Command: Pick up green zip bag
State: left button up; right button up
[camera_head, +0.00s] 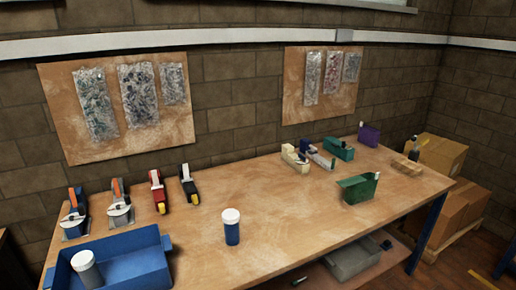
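Several clear bags of small parts hang on two boards on the wall. On the left board, the left bag (95,103) and the middle bag (138,93) have dark grey-green contents, and a smaller bag (173,84) is greyer. On the right board hang a pale bag (312,78), a reddish bag (332,72) and a greyish bag (351,67). A dark green item (358,188) stands on the table at the right; I cannot tell whether it is a bag. Neither of my grippers is in view.
The wooden table (270,200) carries a blue tray (130,262) holding a white-lidded container, a blue jar (231,230), and tape dispensers along the back. Cardboard boxes (462,205) stand at right. A grey bin (352,262) sits below. The table's middle is clear.

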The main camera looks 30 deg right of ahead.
aim_at(361, 188)
jog(key=z, duration=1.7)
